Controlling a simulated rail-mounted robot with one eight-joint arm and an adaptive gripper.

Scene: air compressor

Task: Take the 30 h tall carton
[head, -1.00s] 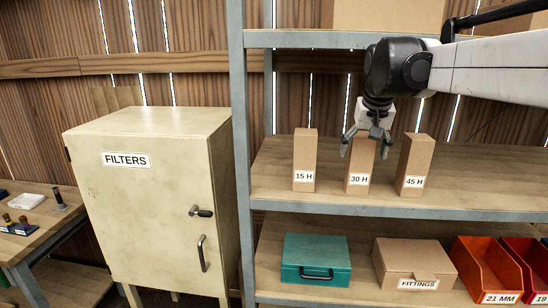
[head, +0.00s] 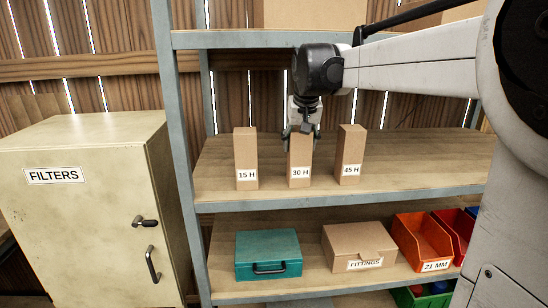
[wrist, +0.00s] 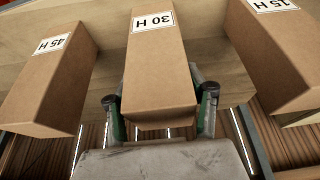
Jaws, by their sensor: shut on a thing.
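The 30 H tall carton (head: 300,163) stands upright on the middle shelf, between the other two cartons. It also shows in the wrist view (wrist: 160,70), with its label face away from my gripper's base. My gripper (head: 300,134) is over the carton's top from above. In the wrist view my gripper (wrist: 160,100) has one finger on each side of the carton, shut on it. The carton's base appears to rest on the shelf.
The 15 H carton (head: 245,155) and the 45 H carton (head: 350,152) stand close on either side. The upper shelf (head: 235,39) runs overhead. A teal case (head: 268,253), a fittings box (head: 352,245) and an orange bin (head: 422,240) are on the lower shelf. The filters cabinet (head: 75,225) stands at left.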

